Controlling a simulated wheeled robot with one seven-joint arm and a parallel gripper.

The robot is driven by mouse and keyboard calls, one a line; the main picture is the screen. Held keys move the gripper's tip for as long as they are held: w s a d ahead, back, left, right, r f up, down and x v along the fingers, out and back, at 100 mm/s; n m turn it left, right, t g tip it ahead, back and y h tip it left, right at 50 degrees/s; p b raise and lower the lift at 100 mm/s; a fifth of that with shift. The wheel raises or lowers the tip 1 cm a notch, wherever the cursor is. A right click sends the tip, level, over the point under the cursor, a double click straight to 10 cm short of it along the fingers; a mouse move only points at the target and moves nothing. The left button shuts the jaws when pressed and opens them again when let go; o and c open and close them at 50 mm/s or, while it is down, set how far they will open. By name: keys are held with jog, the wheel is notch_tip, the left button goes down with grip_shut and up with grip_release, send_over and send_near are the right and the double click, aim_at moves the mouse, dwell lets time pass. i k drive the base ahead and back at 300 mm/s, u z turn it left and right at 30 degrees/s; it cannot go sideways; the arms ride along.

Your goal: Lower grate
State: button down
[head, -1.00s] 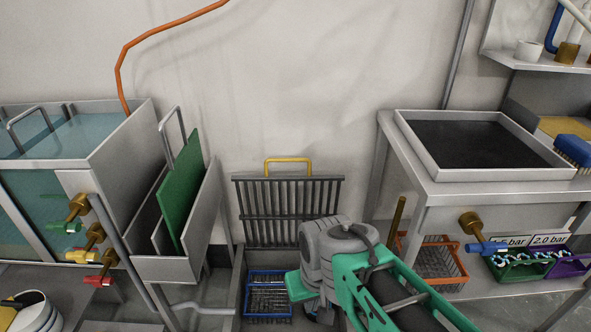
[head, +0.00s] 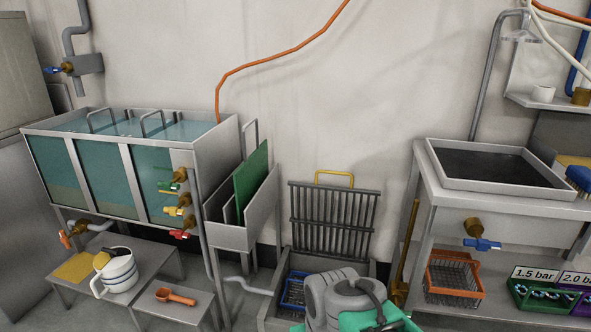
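The grate (head: 333,219) is a dark grey barred panel with a yellow handle (head: 334,178) on its top edge. It stands upright, leaning near the wall at the back of a grey floor basin (head: 275,301). A blue wire basket (head: 293,290) sits inside the basin, in front of the grate. My grey and green arm covers the basin's front right part at the bottom of the head view. My gripper's fingers cannot be made out, and I see no contact with the grate.
To the right stands a table (head: 455,191) with an orange basket (head: 454,278) below.

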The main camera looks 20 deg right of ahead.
aim_at(347, 190)
jog(key=u, duration=0.6)
jog(key=i, duration=0.9)
jog(key=z, duration=1.6)
jog(key=i, duration=0.5)
jog(key=u, duration=0.05)
